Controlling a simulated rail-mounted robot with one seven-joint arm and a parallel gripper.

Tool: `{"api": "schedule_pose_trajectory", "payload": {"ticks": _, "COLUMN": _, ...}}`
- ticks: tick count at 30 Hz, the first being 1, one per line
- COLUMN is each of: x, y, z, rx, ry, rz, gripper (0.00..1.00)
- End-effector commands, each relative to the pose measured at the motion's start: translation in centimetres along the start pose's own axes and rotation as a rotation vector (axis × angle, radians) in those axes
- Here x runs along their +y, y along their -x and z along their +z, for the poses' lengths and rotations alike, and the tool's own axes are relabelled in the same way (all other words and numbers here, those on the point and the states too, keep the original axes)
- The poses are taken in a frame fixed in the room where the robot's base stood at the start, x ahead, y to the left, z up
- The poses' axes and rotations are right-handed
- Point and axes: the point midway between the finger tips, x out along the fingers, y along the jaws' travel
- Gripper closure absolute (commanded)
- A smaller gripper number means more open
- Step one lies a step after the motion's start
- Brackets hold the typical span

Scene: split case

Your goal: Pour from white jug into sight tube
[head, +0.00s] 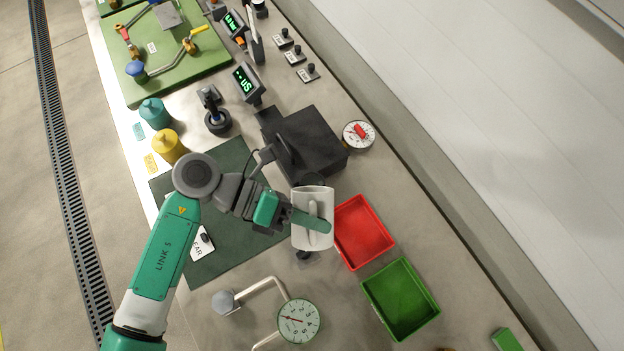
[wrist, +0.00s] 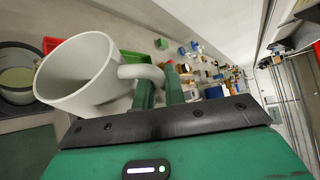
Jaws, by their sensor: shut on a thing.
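The white jug (head: 313,236) hangs above the bench at the right end of my arm. My gripper (head: 310,219) is shut on its handle. In the wrist view, the jug (wrist: 78,80) shows its wide mouth and pale inner wall, and its handle lies at the fingers (wrist: 160,90). I see no liquid in the jug and no stream from it. A round dark-rimmed vessel with a pale inside (wrist: 17,80) is at the left edge of the wrist view, apart from the jug; it may be the sight tube. In the head view, the jug and arm hide what is beneath them.
A red tray (head: 383,258) and a green tray (head: 433,311) lie right of the jug. A black box (head: 338,155) and a dial gauge (head: 359,134) are above it. A larger gauge (head: 298,321) with bent pipes is below. A dark green mat (head: 215,268) lies beneath my arm.

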Motion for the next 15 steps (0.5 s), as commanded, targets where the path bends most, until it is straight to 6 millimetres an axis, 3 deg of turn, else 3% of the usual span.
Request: {"api": "schedule_pose_trajectory", "payload": {"ticks": 15, "x": -0.19, "y": 0.25, "z": 0.41, "rx": 0.005, "ry": 0.032, "rz": -0.013, "gripper": 1.0}}
